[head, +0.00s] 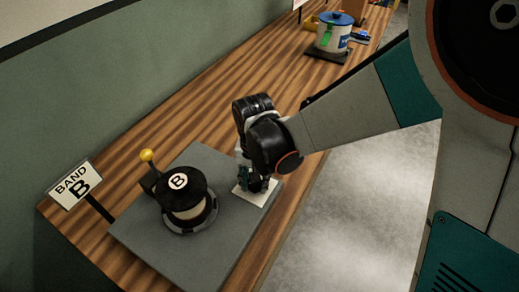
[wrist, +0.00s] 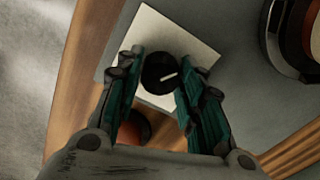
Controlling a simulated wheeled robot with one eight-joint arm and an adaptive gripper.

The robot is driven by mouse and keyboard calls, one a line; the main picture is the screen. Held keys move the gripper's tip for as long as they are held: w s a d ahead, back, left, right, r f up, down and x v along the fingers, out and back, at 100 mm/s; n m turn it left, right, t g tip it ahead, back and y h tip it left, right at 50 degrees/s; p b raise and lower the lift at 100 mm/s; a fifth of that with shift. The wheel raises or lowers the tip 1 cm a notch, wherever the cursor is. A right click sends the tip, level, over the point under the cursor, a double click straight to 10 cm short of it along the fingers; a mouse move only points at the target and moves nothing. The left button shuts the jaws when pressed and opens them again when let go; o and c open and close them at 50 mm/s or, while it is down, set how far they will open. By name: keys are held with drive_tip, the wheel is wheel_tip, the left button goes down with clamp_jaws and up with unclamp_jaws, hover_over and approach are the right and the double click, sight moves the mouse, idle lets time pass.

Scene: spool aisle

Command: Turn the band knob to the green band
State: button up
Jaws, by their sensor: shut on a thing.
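The band knob (wrist: 157,68) is a round black knob with a white pointer line, on a square white plate (wrist: 190,45). In the wrist view the line points right and slightly up. My gripper (wrist: 158,78) has its green-padded fingers on either side of the knob and is shut on it. In the head view my gripper (head: 254,182) reaches down to the white plate (head: 262,200) and hides the knob. I see no green band mark on the visible part of the plate; the fingers cover some of it.
The plate lies on a grey board (head: 150,246) on a wooden counter (head: 205,125). Left of my gripper stands a black-capped spool device (head: 185,192) marked B, with a yellow-ended lever (head: 147,156). A "BAND B" sign (head: 75,185) stands beyond. A blue-and-white pot (head: 333,36) is far off.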

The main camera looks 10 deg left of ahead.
drive_tip(key=o, duration=1.1)
